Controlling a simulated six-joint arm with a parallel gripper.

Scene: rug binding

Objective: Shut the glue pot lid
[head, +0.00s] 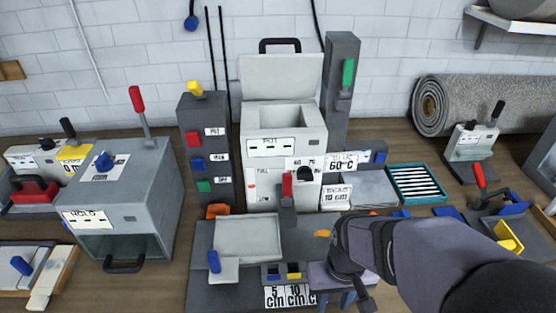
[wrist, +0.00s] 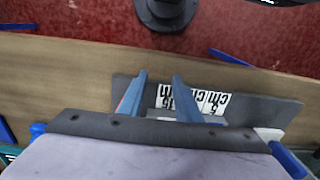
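The glue pot (head: 286,146) is a pale box with a "POT" label at the back centre of the bench. Its lid (head: 281,76) stands up and back, with a black handle on its top edge, and the opening shows. My gripper (head: 336,301) is low at the front of the bench, well in front of and below the pot, apart from it. In the wrist view its two blue fingers (wrist: 159,78) are spread with nothing between them. The pot does not show in the wrist view.
A grey box with a red lever (head: 137,99) stands left. A column of coloured buttons (head: 205,150) and a tall post with a green handle (head: 347,74) flank the pot. A grey tray (head: 248,237) and a red-handled lever (head: 287,186) are in front. A rolled rug (head: 480,104) lies right.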

